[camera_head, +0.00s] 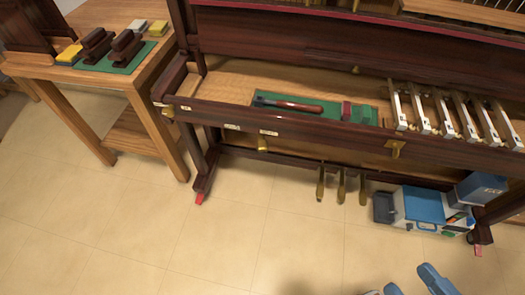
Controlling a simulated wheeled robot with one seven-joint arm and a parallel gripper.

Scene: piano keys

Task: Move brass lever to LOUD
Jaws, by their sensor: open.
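A small brass lever (262,143) hangs at the front rail of the dark wooden piano (330,134). It sits close to the right one of two small pale labels on the rail, the left label (232,127) and the right label (268,132). The label print is too small to read. My gripper (412,286) shows only in part at the bottom edge, with its blue-grey fingers apart. It is open, seems empty, and is well below and right of the lever, not touching it.
Another brass piece (395,148) is on the rail farther right. Brass pedals (341,187) hang below. A blue and white toolbox (418,207) stands under the piano's right side. A wooden side table (150,85) is at left. The tiled floor in front is clear.

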